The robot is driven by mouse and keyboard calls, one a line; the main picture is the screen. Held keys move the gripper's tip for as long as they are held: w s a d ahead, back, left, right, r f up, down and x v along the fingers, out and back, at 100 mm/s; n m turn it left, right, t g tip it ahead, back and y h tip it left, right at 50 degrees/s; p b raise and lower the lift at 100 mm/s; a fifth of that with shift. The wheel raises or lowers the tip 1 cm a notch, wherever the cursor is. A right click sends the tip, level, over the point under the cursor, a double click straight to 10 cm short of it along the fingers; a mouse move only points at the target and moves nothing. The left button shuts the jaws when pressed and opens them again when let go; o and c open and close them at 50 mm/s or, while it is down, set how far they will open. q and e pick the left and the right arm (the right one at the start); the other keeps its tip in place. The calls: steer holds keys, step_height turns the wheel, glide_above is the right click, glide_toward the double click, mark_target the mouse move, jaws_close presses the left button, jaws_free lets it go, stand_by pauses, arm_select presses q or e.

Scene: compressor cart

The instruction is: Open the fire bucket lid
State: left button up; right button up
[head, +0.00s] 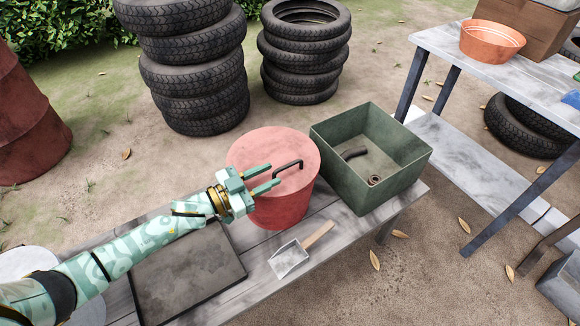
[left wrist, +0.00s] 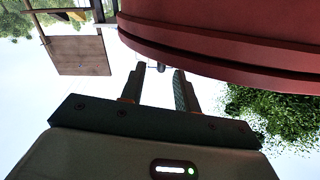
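The red fire bucket (head: 280,207) stands on the grey plank bench, with its round red lid (head: 262,150) lying flat on top. A black bar handle (head: 288,166) rises from the lid. My left gripper (head: 276,175) is over the lid, its two fingers apart and pointing toward the handle. In the left wrist view the left gripper (left wrist: 161,70) is open, with the red lid and bucket edge (left wrist: 225,45) beside it. A small dark shape shows near its fingertips; I cannot tell whether the handle lies between them. My right gripper is not in view.
A green open box (head: 375,180) with small metal parts stands right of the bucket. A small shovel (head: 292,257) and a dark flat tray (head: 188,275) lie in front. Tyre stacks (head: 195,75) stand behind. Another table (head: 490,75) holds an orange bowl (head: 492,42).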

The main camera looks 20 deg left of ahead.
mark_target(279, 170)
arm_select(q)
steer(key=b+x, duration=0.1)
steer(key=x, duration=0.5)
steer(key=shift+w+d+f+b, duration=0.1)
steer(key=shift+w+b, duration=0.15)
steer(key=shift+b, duration=0.1)
jaws_close()
